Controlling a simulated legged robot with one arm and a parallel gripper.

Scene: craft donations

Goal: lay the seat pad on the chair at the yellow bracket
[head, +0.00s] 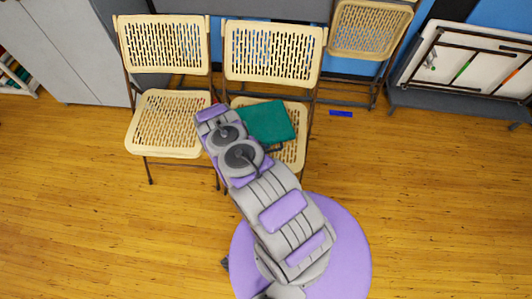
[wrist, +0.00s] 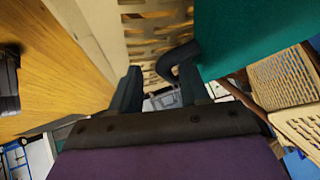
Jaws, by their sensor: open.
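The teal seat pad (head: 264,124) lies on the seat of the middle chair (head: 293,150), turned slightly and covering much of it. My arm reaches over the left part of that chair, and my gripper is hidden behind the arm in the head view. Chair lattice (wrist: 150,35) shows beyond the fingers. I see no yellow bracket in either view.
A matching empty chair (head: 165,125) stands to the left, and another chair (head: 367,32) stands behind on the right. A blue strip (head: 341,113) lies near the middle chair. A rack (head: 465,65) is at the far right and grey cabinets (head: 70,50) at the left. The front floor is clear.

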